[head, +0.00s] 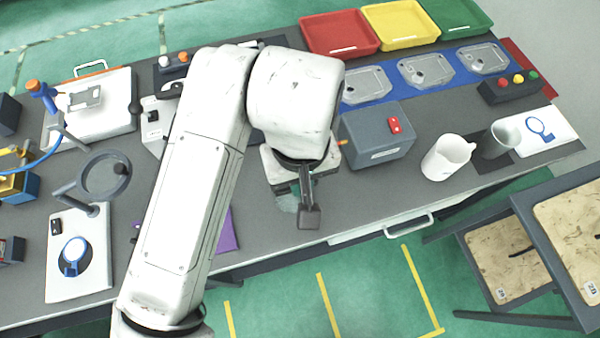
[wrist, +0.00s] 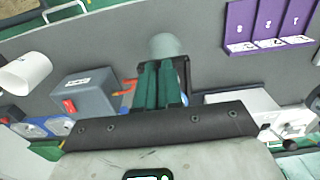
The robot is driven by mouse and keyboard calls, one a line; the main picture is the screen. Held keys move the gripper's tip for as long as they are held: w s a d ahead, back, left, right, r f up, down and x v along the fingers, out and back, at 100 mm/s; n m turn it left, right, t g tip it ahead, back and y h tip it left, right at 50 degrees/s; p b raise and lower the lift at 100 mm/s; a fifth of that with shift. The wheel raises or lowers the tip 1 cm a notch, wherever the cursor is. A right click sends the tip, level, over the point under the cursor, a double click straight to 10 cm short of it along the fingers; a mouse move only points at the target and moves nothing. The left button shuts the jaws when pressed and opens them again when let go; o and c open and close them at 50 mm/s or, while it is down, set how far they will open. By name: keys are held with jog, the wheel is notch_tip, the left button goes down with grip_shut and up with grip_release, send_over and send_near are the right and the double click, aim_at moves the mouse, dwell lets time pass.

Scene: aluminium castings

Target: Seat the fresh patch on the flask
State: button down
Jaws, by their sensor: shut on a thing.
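My gripper (head: 306,190) points down near the table's front edge, right of the middle of the head view. In the wrist view its dark green fingers (wrist: 161,86) are close together. A pale grey-green round piece (wrist: 166,46) sits at their tips and shows partly beside the gripper in the head view (head: 286,202). The fingers cover part of it, and I cannot tell its full shape or whether it is the patch. No thing can be made out for sure as the flask.
A grey box with a red switch (head: 378,138) stands right of my gripper. A white cup (head: 446,158) and a dark cup (head: 497,140) stand further right. A purple holder (wrist: 266,40) lies on the other side. Red (head: 338,50), yellow and green trays line the back.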

jog(key=shift+f+b, duration=0.7)
jog(key=shift+f, duration=0.65)
jog(key=shift+f+b, duration=0.55)
jog(key=shift+f, duration=0.7)
dwell(1.1)
jog(key=c, duration=1.2)
grip_release()
jog(key=shift+r, duration=0.1)
notch_tip(320, 180, up, 11)
jog(key=shift+f, duration=0.1)
